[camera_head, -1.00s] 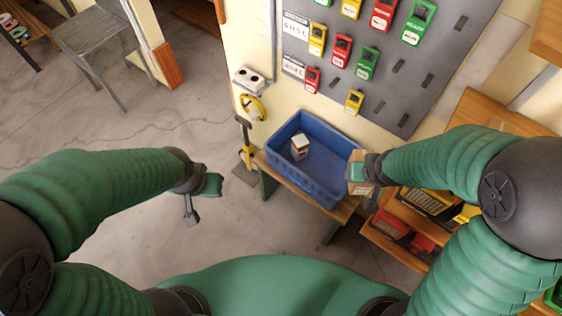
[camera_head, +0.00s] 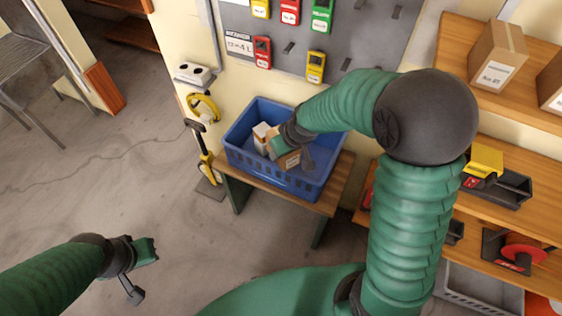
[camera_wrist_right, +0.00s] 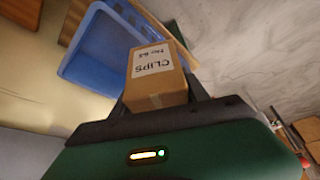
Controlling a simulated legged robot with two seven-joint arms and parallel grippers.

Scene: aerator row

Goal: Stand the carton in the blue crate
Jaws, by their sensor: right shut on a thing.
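The brown carton (camera_wrist_right: 158,78) has a white label reading "CLIPS". In the right wrist view it sits between the dark fingers of my right gripper (camera_wrist_right: 158,98), which is shut on it. I cannot tell whether the carton touches the crate's floor. The crate also shows in the right wrist view (camera_wrist_right: 97,48). My left gripper (camera_head: 142,252) hangs at lower left, away from the crate; its jaws are unclear.
The crate rests on a wooden bench (camera_head: 335,190). Shelves with cartons (camera_head: 497,55) and tools stand at right. A yellow-handled tool (camera_head: 205,160) is left of the bench.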

